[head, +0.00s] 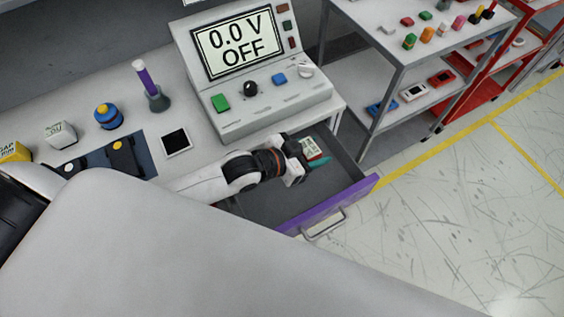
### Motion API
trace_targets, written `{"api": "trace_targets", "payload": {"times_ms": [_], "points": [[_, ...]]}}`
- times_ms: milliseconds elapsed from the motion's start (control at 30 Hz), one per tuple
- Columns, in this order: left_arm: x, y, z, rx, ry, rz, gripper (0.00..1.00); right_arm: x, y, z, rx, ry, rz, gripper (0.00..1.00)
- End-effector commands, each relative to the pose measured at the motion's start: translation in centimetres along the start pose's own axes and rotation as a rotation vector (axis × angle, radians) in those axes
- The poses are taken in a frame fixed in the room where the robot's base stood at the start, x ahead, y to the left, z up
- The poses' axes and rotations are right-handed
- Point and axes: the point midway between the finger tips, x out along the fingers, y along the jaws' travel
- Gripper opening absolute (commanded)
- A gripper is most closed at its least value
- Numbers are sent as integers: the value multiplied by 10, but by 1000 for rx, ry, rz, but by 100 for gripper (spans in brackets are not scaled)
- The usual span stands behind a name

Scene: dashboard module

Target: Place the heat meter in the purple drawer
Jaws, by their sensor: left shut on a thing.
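The purple drawer (330,206) is pulled out below the bench, with a purple front, a metal handle and a grey inside. My left gripper (303,165) is over the back right part of the open drawer. It is shut on the heat meter (311,147), a small device with a pale face and red and teal parts. The gripper hides part of the meter, and I cannot tell whether the meter touches the drawer floor. My right gripper is out of view.
A console (255,70) reading "0.0 V OFF" stands on the bench behind the drawer. A grey shelf (400,50) with small items stands at the right. Floor right of the drawer is clear.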

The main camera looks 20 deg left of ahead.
Motion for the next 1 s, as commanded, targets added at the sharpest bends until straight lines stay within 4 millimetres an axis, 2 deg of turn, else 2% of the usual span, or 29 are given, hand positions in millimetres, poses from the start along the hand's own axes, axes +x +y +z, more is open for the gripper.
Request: {"api": "trace_targets", "payload": {"times_ms": [33, 200, 467, 600, 733, 1000], "points": [[3, 0, -11, 4, 2, -8, 24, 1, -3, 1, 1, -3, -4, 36], [14, -1, -40, 4, 1, -12, 24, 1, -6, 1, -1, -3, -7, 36], [26, -1, -66, 5, -2, -11, 24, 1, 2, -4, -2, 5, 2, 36], [34, -1, -86, 5, -1, -11, 24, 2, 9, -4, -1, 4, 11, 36], [38, -1, -96, 6, -4, -11, 24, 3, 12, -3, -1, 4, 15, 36], [38, -1, -97, 6, -3, -11, 24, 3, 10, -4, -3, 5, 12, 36]]}}
